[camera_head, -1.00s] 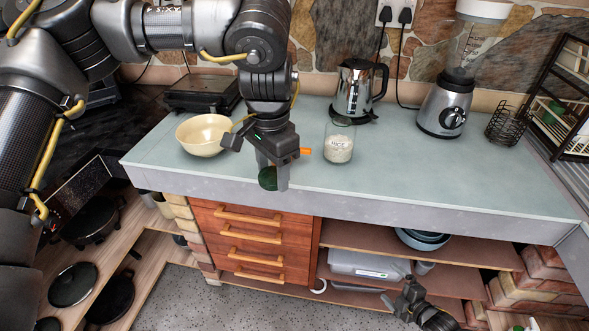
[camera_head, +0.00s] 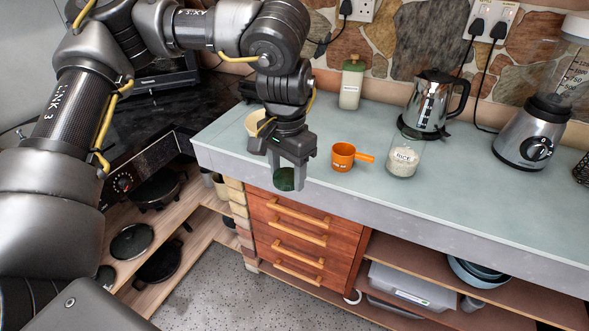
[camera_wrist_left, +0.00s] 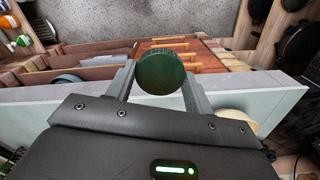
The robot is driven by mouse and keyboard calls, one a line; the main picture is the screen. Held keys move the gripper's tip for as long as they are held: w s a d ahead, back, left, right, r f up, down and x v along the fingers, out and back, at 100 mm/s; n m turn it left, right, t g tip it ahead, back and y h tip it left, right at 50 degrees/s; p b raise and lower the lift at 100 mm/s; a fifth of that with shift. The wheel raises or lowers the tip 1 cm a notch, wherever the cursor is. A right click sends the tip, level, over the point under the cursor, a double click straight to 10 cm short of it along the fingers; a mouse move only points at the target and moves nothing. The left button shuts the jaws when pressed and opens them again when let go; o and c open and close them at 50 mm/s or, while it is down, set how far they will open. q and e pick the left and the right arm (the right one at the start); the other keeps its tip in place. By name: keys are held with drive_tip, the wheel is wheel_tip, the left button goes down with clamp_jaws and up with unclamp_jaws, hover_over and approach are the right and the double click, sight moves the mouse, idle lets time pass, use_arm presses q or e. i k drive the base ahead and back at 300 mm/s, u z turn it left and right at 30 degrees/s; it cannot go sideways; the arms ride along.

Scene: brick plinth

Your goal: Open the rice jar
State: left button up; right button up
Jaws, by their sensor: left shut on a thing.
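The rice jar (camera_head: 403,161) is clear glass with a "RICE" label and white rice inside. It stands upright on the counter near the front edge, and no lid shows on its top. My left gripper (camera_head: 286,178) is shut on a round dark green lid (camera_head: 283,180), held to the left of the jar around the counter's front edge. In the left wrist view the lid (camera_wrist_left: 161,72) sits between the two fingers. My right gripper is not in view.
An orange measuring cup (camera_head: 343,157) stands between my left gripper and the jar. A green-lidded jar (camera_head: 351,84), a kettle (camera_head: 430,105) and a blender (camera_head: 535,135) stand farther back. A cream bowl (camera_head: 252,124) is partly hidden behind my gripper. Drawers (camera_head: 300,240) are below.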

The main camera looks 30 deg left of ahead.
sight(407, 145)
drive_tip(key=u, duration=1.35)
drive_tip(key=i, duration=0.6)
drive_tip(key=z, duration=3.2)
